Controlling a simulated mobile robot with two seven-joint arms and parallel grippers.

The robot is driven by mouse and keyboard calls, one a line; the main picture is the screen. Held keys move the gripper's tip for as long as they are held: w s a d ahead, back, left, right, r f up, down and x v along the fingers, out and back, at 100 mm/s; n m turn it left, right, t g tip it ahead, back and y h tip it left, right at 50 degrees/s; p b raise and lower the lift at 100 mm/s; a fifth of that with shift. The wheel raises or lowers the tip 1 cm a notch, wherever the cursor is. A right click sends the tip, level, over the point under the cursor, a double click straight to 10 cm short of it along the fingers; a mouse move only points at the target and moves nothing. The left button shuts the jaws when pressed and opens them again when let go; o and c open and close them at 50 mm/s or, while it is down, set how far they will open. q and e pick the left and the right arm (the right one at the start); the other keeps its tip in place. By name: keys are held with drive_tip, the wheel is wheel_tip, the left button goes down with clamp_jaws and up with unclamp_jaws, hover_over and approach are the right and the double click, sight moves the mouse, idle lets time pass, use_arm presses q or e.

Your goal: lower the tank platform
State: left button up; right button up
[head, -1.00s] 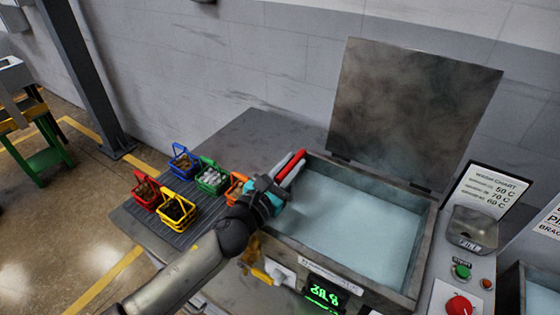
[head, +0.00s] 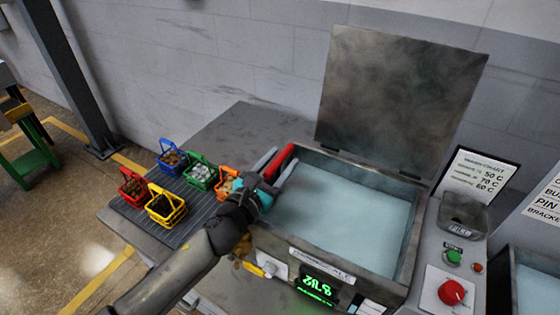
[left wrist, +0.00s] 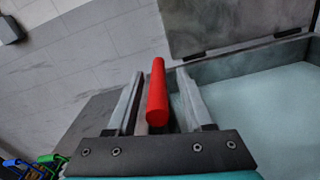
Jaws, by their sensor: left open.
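The tank (head: 350,205) is an open grey box with pale blue liquid and a raised lid (head: 400,100). No platform can be made out in the liquid. A red bar-shaped handle (head: 281,160) stands at the tank's left edge. It also shows in the left wrist view (left wrist: 157,92). My left gripper (head: 277,158) is open at the handle. In the left wrist view its two fingers (left wrist: 160,76) lie on either side of the red bar, with gaps visible. The handle's lower end is hidden behind the gripper body.
Several small coloured baskets with parts, such as the yellow one (head: 167,207), stand on a ribbed mat left of the gripper. A control panel with a red knob (head: 451,292) and green button (head: 454,258) is right of the tank. A green display (head: 318,286) is in front.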

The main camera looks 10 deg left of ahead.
use_arm(q)
wheel_tip(320, 180, up, 20)
drive_tip(key=p, duration=0.8)
